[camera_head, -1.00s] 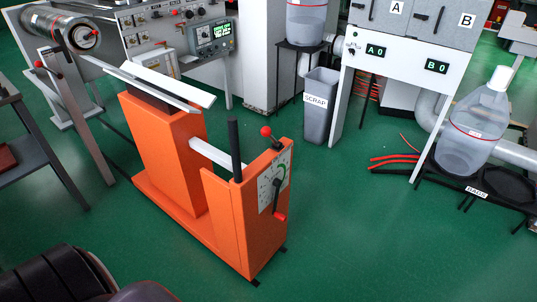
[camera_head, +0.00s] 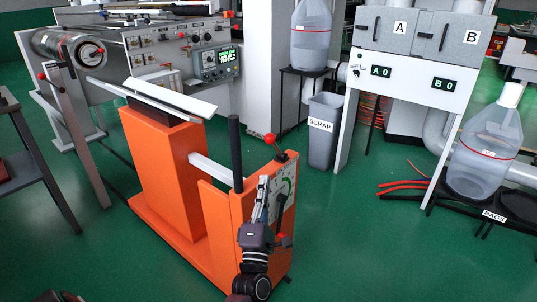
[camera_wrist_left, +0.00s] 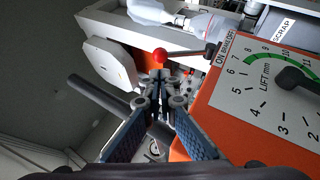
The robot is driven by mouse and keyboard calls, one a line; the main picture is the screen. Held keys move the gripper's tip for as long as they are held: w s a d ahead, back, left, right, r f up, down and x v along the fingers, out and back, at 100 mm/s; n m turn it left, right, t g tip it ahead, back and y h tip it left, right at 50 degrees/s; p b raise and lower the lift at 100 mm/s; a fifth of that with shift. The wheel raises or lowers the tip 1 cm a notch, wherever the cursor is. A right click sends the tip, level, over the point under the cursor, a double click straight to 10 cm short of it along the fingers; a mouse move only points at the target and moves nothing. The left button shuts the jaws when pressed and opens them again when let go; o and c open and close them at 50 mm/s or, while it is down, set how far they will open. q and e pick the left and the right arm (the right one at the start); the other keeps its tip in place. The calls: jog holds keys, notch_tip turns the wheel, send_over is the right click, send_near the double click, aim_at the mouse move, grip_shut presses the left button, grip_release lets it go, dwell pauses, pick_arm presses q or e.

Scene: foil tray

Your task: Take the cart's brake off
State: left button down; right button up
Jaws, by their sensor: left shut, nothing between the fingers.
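The orange cart (camera_head: 160,165) stands on the green floor. Its brake lever (camera_head: 270,138), a red knob on a dark rod, is on top of the front post. In the left wrist view the red knob (camera_wrist_left: 160,55) shows just beyond my fingertips, left of a plate (camera_wrist_left: 226,46) marked ON, BRAKE, OFF. My left gripper (camera_head: 263,180) is in front of the post's dial side, fingers pointing up, below the knob. In the left wrist view my left gripper (camera_wrist_left: 160,82) is shut and empty. Contact with the knob cannot be told. My right gripper is out of view.
A black upright handle (camera_head: 236,155) stands left of the lever. The LIFT dial (camera_wrist_left: 275,80) is on the post, with a red-knobbed crank (camera_head: 281,237) partly behind my gripper. A scrap bin (camera_head: 322,145) stands behind.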

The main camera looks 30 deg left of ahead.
aim_at(276, 146)
pick_arm(q)
jog(key=x, duration=1)
jog(key=shift+w+a, duration=0.1)
jog(key=shift+w, duration=0.05)
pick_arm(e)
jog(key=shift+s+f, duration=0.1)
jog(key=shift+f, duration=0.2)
pick_arm(q)
jog(key=shift+w, duration=0.15)
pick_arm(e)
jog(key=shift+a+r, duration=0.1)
